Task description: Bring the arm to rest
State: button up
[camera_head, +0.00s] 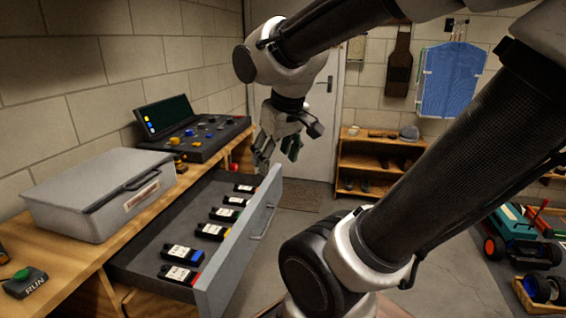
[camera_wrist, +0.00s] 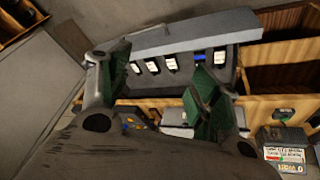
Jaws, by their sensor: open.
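My gripper (camera_head: 278,150) hangs in the air past the far end of an open drawer, near the door, in the head view. Its fingers point downward and stand apart, with nothing between them. In the wrist view my gripper (camera_wrist: 160,95) shows its two green-padded fingers spread, with the drawer beyond them. My arm crosses the upper and right parts of the head view and hides some of the floor and wall.
The open drawer (camera_head: 228,284) holds several black battery packs (camera_head: 212,231). On the workbench (camera_head: 62,277) are a grey case (camera_head: 90,190), a control console (camera_head: 205,138) and a RUN button box (camera_head: 24,282). Shelves (camera_head: 372,149) stand behind; a toy car (camera_head: 517,240) is at right.

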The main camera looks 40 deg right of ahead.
jog(key=shift+y, duration=0.6)
jog(key=s, duration=0.1)
jog(key=s+a, duration=0.1)
jog(key=s, duration=0.1)
jog(key=s+a, duration=0.1)
jog(key=s, duration=0.1)
jog(key=shift+r, duration=0.3)
jog(key=shift+c, duration=0.3)
